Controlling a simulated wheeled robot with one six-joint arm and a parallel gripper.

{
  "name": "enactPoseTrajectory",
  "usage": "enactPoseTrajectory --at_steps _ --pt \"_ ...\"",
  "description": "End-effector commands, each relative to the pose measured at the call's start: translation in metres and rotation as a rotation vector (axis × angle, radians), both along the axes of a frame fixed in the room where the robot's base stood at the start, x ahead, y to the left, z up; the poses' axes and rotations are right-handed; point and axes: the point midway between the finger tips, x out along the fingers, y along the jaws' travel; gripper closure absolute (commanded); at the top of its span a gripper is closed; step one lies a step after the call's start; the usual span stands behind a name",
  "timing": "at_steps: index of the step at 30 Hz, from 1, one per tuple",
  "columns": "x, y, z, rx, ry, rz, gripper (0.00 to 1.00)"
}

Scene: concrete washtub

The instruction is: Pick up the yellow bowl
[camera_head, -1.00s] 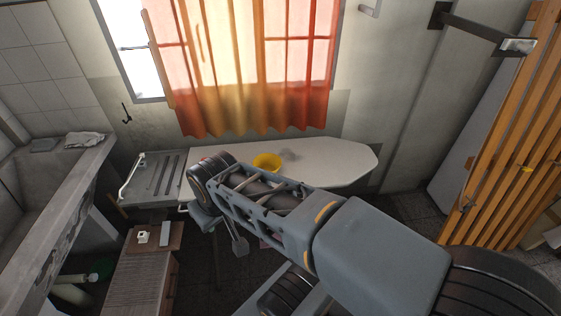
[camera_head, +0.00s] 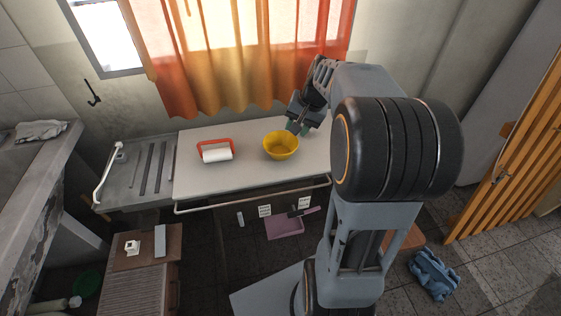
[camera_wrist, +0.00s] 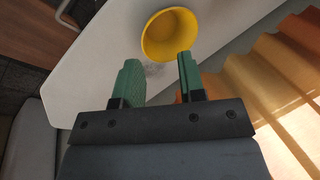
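The yellow bowl (camera_head: 281,146) stands upright on the white ironing board (camera_head: 243,171), right of its middle in the head view. In the wrist view the bowl (camera_wrist: 171,36) lies just beyond my fingertips, opening toward the camera. My gripper (camera_head: 299,129) is above the board at the bowl's right side. In the wrist view its two green fingers (camera_wrist: 158,62) are spread apart with nothing between them. The right finger's tip is close to the bowl's rim; I cannot tell whether they touch.
A red-and-white object (camera_head: 216,151) lies left of the bowl on the board. An orange curtain (camera_head: 225,75) hangs behind the board. A wooden cabinet (camera_head: 147,255) stands at front left. A blue crumpled item (camera_head: 433,274) lies on the floor at right.

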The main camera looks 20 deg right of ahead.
Motion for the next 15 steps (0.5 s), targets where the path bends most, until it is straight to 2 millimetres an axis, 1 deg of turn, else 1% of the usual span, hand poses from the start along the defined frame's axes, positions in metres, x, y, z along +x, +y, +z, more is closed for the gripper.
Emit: enactPoseTrajectory --at_steps 1,3,6,10,15 --pt "0.009 -0.019 -0.025 0.031 0.004 -0.051 0.63" --pt "0.018 -0.037 -0.037 0.066 0.005 -0.103 0.63" --pt "0.027 -0.053 -0.049 0.101 0.002 -0.148 0.63" --pt "0.036 -0.057 -0.069 0.122 0.003 -0.170 0.63" --pt "0.046 -0.049 -0.097 0.124 0.003 -0.171 0.63"
